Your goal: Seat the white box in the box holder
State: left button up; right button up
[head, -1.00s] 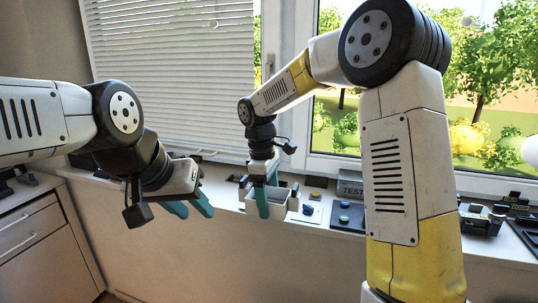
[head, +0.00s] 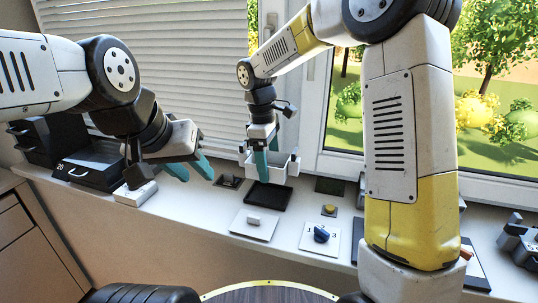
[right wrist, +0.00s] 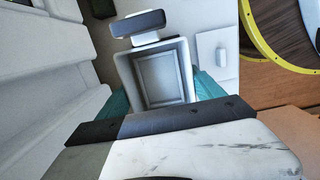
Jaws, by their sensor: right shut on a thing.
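The white box (head: 281,171) is an open-topped box with a small raised lug at its side. My right gripper (head: 267,158) is shut on it, one teal finger in front of its near wall. In the right wrist view the box (right wrist: 163,76) shows its grey inside, with teal fingers on either side. A flat black square tray (head: 267,197), seemingly the box holder, lies on the sill just below the box in the picture. Whether the box touches it, I cannot tell. My left gripper (head: 190,170) is open and empty, left of the box.
On the white sill are a plate with a switch (head: 254,224), a blue knob plate (head: 320,237), a yellow button (head: 329,210) and a white block (head: 135,194). Black drawers (head: 92,168) stand at left. Blinds and a window rise behind.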

jog(key=shift+f, duration=2.85)
jog(key=shift+s+f, duration=0.1)
jog(key=shift+f, duration=0.65)
jog(key=shift+r, duration=0.2)
jog(key=shift+r, duration=0.3)
jog(key=shift+f, duration=0.5)
dwell(0.8)
jog(key=shift+r, duration=0.15)
jog(key=shift+r, duration=0.35)
jog(key=shift+f, duration=0.4)
dwell(1.6)
